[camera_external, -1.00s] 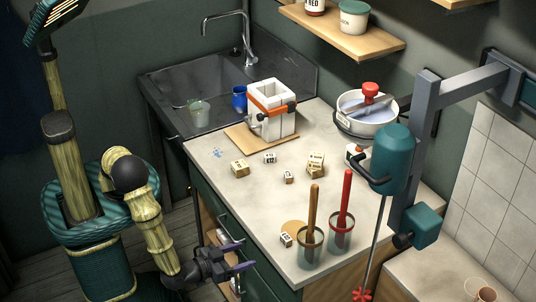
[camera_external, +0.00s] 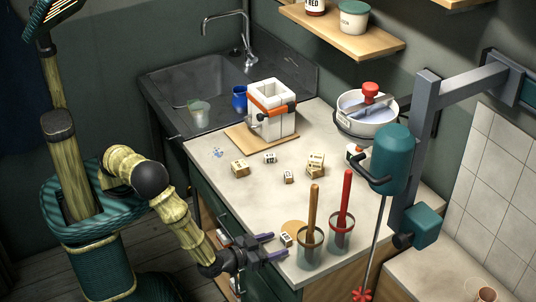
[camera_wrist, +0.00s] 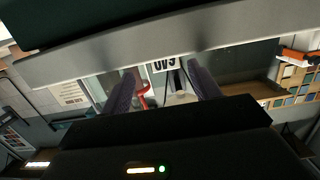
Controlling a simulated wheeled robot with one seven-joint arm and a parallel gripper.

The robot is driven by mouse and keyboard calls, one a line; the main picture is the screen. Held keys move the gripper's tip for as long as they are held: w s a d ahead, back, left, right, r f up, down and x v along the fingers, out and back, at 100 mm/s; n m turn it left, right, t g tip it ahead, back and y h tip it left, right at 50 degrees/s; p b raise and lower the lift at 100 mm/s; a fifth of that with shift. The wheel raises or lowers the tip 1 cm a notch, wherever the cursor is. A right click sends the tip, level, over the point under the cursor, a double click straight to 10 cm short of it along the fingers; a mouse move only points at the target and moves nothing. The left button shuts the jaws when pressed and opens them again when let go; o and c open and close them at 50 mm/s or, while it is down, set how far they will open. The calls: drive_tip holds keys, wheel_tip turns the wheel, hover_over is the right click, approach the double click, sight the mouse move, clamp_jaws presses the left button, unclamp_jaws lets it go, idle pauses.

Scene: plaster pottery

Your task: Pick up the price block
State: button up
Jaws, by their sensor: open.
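Several small cream blocks with dark lettering lie on the counter; the lettering is too small in the outside view to tell which is the price block. The nearest block (camera_external: 286,239) stands by the counter's front edge, beside a round tan disc (camera_external: 292,226). My gripper (camera_external: 279,245) is open and empty at that edge, fingers pointing right, its tips close to this block. In the wrist view a white block face with dark characters (camera_wrist: 164,65) shows between and beyond my two fingers (camera_wrist: 162,82). Other blocks (camera_external: 240,168) (camera_external: 270,158) (camera_external: 316,164) (camera_external: 289,176) lie farther back.
Two glass jars holding a wooden-handled tool (camera_external: 312,208) and a red-handled tool (camera_external: 345,205) stand just right of the nearest block. The counter's middle is mostly clear.

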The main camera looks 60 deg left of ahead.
sight(283, 238)
drive_tip(key=w, duration=0.1)
drive_tip(key=w+p, duration=0.1)
drive_tip(key=w, duration=0.2)
drive_tip(key=shift+w+a, duration=0.35)
drive_tip(key=shift+w, duration=0.3)
drive_tip(key=c, duration=1.1)
